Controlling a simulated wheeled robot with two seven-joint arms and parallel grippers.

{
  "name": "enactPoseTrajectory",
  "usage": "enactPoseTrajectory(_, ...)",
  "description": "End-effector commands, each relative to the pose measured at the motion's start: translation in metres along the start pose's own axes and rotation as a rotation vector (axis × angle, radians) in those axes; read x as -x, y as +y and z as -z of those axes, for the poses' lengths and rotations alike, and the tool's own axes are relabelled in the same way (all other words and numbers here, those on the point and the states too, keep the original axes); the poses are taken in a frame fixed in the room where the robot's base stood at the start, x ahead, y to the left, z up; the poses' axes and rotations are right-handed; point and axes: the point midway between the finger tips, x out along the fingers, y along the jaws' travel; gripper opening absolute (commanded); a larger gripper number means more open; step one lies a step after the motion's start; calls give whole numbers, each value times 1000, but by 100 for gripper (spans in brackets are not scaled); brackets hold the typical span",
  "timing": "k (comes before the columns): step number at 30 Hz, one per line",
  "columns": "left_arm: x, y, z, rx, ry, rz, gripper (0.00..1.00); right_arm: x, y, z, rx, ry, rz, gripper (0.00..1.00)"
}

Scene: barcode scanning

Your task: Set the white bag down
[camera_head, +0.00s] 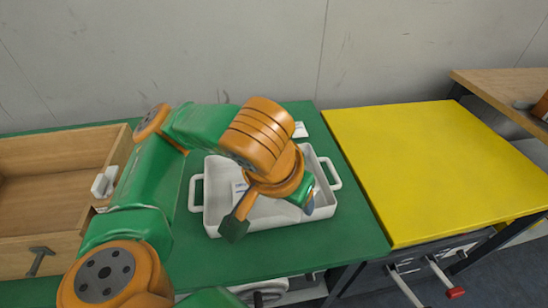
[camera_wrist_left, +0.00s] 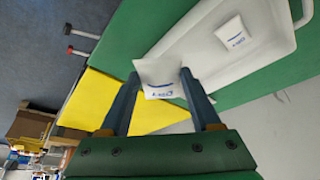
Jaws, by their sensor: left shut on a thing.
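My left gripper (camera_wrist_left: 160,76) is shut on a white bag (camera_wrist_left: 158,70) with blue print, held between the two fingertips in the left wrist view. In the head view my left arm reaches over the white tray (camera_head: 212,225), and its wrist hides most of the held bag; the fingers point down at the tray's right part. Whether the bag touches the tray floor I cannot tell. A second, similar white bag (camera_wrist_left: 234,38) lies in the tray and shows partly in the head view (camera_head: 240,187). My right gripper is not in view.
The tray, with a handle at each end, stands on the green table (camera_head: 355,235). A small white item (camera_head: 300,130) lies behind it. A wooden drawer box (camera_head: 50,180) stands at left. A yellow-topped table (camera_head: 440,165) at right is clear.

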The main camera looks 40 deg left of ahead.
Motion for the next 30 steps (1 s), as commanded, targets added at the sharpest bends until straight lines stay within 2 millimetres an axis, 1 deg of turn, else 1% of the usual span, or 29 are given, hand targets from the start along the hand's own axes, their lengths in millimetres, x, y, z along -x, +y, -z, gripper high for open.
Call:
enactPoseTrajectory(2, -2, 0, 0, -15, -1, -3, 8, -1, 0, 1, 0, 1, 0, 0)
enactPoseTrajectory(5, -13, -9, 8, -15, -9, -2, 8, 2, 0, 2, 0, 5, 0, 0)
enactPoseTrajectory(7, -36, -22, 18, -8, -8, -1, 9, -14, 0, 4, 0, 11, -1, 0)
enactPoseTrajectory(10, -61, -41, 36, -7, -8, -1, 9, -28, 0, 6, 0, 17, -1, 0)
enactPoseTrajectory(12, -77, -54, 49, -6, -8, 0, 9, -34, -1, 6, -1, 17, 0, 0)
enactPoseTrajectory(16, -109, -68, 57, -12, -5, 1, 9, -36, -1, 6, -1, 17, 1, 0)
enactPoseTrajectory(20, -125, -75, 62, -16, -2, -1, 9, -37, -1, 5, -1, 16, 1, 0)
enactPoseTrajectory(22, -140, -81, 64, -14, -4, 1, 8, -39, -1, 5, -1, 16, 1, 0)
enactPoseTrajectory(25, -157, -80, 56, -19, -4, 0, 8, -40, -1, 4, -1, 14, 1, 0)
enactPoseTrajectory(27, -163, -80, 54, -19, 0, 0, 8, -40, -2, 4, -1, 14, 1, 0)
enactPoseTrajectory(30, -163, -80, 54, -19, 2, 0, 8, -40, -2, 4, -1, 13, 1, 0)
